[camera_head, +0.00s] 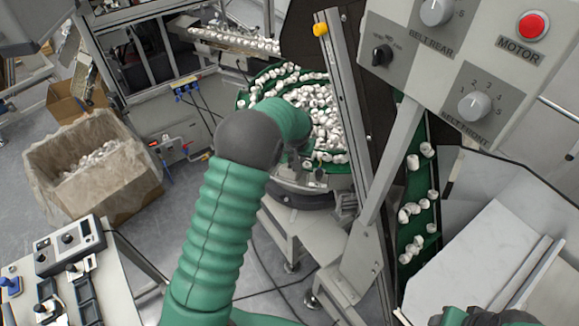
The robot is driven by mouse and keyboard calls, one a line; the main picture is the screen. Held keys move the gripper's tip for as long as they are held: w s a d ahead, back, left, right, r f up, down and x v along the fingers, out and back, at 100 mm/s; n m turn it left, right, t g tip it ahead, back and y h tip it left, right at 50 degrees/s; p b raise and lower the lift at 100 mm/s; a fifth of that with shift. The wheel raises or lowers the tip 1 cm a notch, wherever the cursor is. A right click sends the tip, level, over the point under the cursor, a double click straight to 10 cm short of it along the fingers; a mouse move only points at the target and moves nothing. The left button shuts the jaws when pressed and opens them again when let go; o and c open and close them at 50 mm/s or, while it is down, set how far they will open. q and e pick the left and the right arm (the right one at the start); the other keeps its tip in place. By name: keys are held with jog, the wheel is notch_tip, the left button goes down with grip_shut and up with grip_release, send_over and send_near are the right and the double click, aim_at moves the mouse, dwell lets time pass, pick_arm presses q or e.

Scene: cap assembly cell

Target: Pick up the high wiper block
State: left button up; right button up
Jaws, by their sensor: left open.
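My left arm, in a green ribbed sleeve, rises from the bottom and bends over toward the round bowl feeder (243,98). My left gripper (297,166) is at the bowl's near rim, small and partly hidden behind my own arm. It is open, and I see nothing held in it. I cannot pick out the high wiper block for certain; the bowl rim near the gripper is crowded with small metal parts and partly covered by my arm. White caps (328,122) lie in the green bowl. My right gripper does not show; only a dark piece is at the bottom right edge.
A control panel (400,75) with knobs and a red button hangs at the upper right. A green belt (416,180) carries caps upward beside a metal post. A cardboard box (140,180) with a plastic liner and caps stands left. A table with devices (110,285) is lower left.

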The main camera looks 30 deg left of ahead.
pick_arm(q)
jog(key=shift+w+a+f, duration=0.2)
jog(key=shift+a+f, duration=0.05)
jog(key=shift+f, duration=0.25)
jog(key=shift+w+f, duration=0.1)
jog(key=shift+f, duration=0.2)
jog(key=shift+w+f, duration=0.1)
jog(key=shift+w, duration=0.05)
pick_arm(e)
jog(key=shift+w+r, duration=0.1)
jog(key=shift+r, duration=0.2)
pick_arm(q)
grip_shut()
